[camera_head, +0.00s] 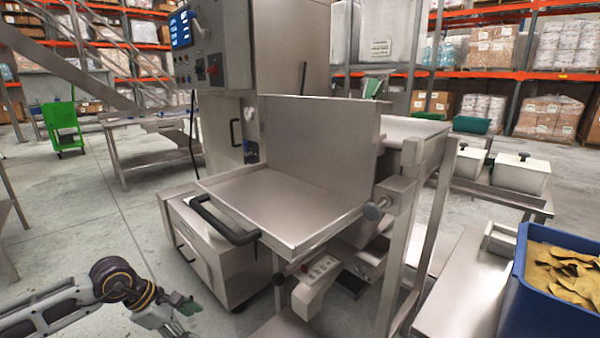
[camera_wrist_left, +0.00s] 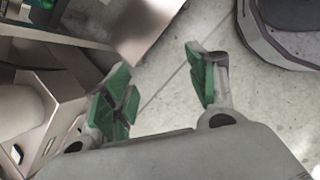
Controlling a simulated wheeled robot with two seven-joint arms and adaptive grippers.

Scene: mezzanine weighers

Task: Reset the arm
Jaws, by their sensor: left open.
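My left arm comes in from the lower left of the head view, with a dark ringed joint. My left gripper (camera_head: 172,318) is at the bottom edge of that view, low in front of the steel machine (camera_head: 275,205). In the left wrist view its two green-padded fingers (camera_wrist_left: 165,95) stand apart with nothing between them but bare floor behind. The gripper is open and empty. My right gripper shows in neither view.
The machine's tray has a black handle (camera_head: 222,230) facing me. A blue bin (camera_head: 540,312) of brown flakes stands at the lower right. White lidded containers (camera_head: 520,174) sit behind it. A steel table (camera_head: 145,150) stands back left. The floor (camera_head: 80,215) at left is mostly clear.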

